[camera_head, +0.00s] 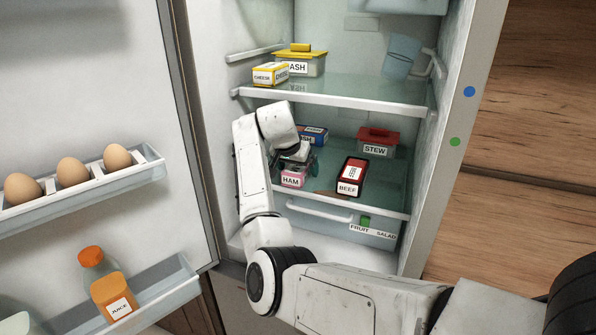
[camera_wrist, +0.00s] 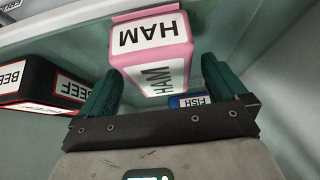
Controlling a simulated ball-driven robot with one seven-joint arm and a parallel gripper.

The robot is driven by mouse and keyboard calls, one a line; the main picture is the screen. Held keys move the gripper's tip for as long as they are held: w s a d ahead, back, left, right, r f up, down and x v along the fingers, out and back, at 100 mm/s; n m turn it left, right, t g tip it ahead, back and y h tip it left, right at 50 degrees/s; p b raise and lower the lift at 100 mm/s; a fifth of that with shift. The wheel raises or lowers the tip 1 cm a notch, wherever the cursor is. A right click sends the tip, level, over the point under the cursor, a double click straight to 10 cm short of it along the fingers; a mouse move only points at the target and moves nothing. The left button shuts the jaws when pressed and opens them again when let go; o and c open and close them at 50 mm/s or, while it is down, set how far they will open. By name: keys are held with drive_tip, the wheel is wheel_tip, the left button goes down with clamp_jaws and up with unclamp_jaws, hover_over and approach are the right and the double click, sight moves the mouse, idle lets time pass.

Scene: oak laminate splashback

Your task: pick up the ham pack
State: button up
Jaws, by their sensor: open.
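The ham pack (camera_head: 292,179) is a pink box with white HAM labels. It sits at the front left of the lower fridge shelf (camera_head: 322,192). My gripper (camera_head: 303,158) is at the pack, reaching in from above and behind it in the head view. In the wrist view the pack (camera_wrist: 153,58) lies ahead, its near end between the two green fingertips (camera_wrist: 158,88). The jaws are open, with a finger on each side of the pack. Whether either finger touches it I cannot tell.
A beef pack (camera_head: 352,176) lies right of the ham. A blue fish pack (camera_head: 313,134) and a stew tub (camera_head: 377,142) stand behind. The upper shelf (camera_head: 340,101) is above my gripper. The open door with eggs (camera_head: 72,171) is at left.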

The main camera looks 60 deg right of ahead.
drive_tip(key=c, duration=1.2)
drive_tip(key=shift+r, duration=0.15)
